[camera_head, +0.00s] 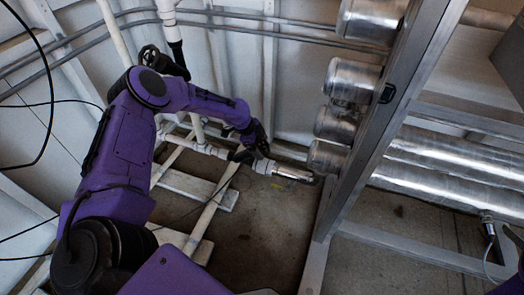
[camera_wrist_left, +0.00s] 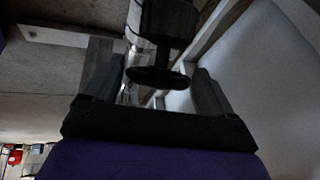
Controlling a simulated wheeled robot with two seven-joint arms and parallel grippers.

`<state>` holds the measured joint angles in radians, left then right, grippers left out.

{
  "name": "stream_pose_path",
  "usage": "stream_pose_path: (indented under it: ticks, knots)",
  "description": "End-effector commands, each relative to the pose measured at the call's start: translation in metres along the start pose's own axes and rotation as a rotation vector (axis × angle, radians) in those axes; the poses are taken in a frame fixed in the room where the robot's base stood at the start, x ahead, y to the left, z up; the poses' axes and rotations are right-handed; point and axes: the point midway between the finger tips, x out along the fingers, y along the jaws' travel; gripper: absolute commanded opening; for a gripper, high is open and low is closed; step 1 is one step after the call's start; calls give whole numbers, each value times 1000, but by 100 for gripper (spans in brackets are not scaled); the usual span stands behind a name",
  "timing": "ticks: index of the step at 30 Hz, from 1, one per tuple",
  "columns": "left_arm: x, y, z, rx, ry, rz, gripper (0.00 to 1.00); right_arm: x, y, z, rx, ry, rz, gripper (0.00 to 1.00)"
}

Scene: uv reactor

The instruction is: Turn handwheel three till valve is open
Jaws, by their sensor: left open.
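A dark handwheel (camera_wrist_left: 157,77) shows edge-on between the open fingers of my left gripper (camera_wrist_left: 157,88) in the left wrist view, with a dark valve body behind it. No contact can be made out. In the head view my left gripper (camera_head: 257,142) is at the low white pipe, close to a dark valve part (camera_head: 243,155); the gripper partly hides the wheel there. Another black handwheel (camera_head: 152,56) is on the upright pipe at upper left, behind my arm. No number shows, so I cannot tell which is handwheel three. My right gripper is not in view.
Several metal cylinders (camera_head: 352,80) stick out beside a steel frame post (camera_head: 385,115), right of the gripper. Large shiny pipes (camera_head: 450,160) run behind it. A white plank stand (camera_head: 195,188) lies under my left forearm. Open floor (camera_head: 275,210) is below the gripper.

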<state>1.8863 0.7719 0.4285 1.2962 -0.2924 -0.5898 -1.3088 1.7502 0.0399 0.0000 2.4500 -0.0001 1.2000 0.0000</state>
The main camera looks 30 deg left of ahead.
Motion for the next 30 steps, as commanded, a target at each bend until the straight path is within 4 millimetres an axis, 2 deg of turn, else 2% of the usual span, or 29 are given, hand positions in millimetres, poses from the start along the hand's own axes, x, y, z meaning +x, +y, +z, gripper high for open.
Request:
stream_pose_path:
  ticks: [1, 3, 11, 12, 15, 23, 30]
  knots:
    - [8, 1, 1, 0, 0, 0, 85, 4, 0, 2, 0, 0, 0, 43]
    - [12, 0, 0, 0, 0, -1, 85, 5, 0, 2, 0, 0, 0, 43]
    - [14, 0, 0, 0, 1, -1, 85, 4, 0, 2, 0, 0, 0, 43]
    - [14, 0, -1, 0, 1, -1, 79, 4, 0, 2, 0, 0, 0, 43]
    - [14, 0, -1, 0, 1, -1, 49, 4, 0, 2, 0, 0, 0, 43]
    - [12, 0, -2, -9, 2, -18, 49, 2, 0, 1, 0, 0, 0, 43]
    - [11, 1, -3, -53, 1, -122, 49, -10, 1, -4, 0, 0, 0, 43]
